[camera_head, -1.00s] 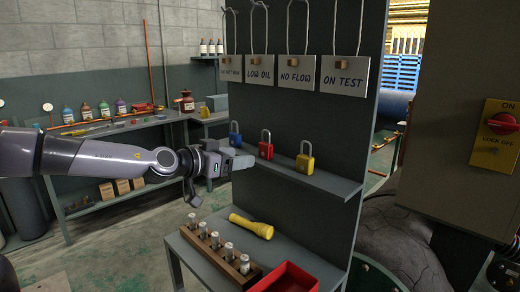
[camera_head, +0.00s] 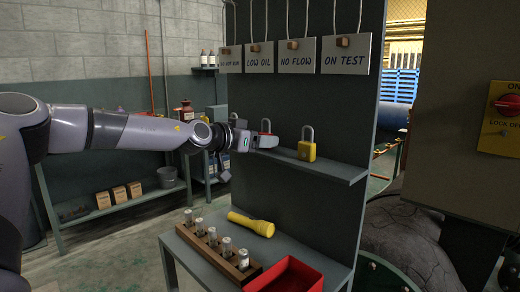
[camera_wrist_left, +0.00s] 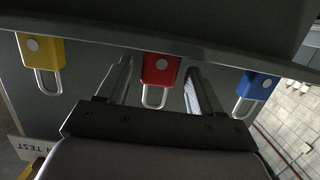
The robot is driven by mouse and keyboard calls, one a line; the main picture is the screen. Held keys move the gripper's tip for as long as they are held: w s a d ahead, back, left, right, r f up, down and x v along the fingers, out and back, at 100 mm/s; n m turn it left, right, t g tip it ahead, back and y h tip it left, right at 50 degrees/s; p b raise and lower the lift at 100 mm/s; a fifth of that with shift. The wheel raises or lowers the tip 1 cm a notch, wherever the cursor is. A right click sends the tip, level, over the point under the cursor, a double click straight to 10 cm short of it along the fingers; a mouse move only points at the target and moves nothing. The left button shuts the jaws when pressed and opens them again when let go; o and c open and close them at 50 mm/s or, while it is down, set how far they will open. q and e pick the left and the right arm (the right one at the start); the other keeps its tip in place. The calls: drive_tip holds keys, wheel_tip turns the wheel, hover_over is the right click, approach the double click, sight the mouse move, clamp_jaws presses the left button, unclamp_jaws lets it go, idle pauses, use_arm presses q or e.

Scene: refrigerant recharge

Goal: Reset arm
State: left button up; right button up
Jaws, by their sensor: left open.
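My left gripper (camera_head: 268,142) is at the shelf of padlocks on the dark panel, pointing right. It is open. In the left wrist view, its two fingers lie on either side of the red padlock (camera_wrist_left: 160,70) without visibly gripping it. In the head view, only a bit of the red padlock (camera_head: 265,125) shows above the gripper. A yellow padlock (camera_head: 306,150) stands to the right on the shelf. In the left wrist view, the yellow padlock (camera_wrist_left: 42,52) is left and a blue padlock (camera_wrist_left: 256,86) is right. My right gripper is not in view.
The padlock shelf (camera_head: 335,172) runs along the panel. Labelled tags such as ON TEST (camera_head: 345,55) hang above. Below, a yellow flashlight (camera_head: 250,223), a wooden holder of vials (camera_head: 222,250) and a red tray (camera_head: 290,275) sit on a table. A red switch (camera_head: 507,105) is at right.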

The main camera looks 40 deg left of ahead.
use_arm(q)
drive_tip(key=shift+w, duration=0.15)
drive_tip(key=c, duration=0.9)
drive_tip(key=shift+r, duration=0.1)
drive_tip(key=shift+r, duration=0.1)
drive_tip(key=shift+r+p, duration=0.65)
drive_tip(key=shift+r, duration=0.1)
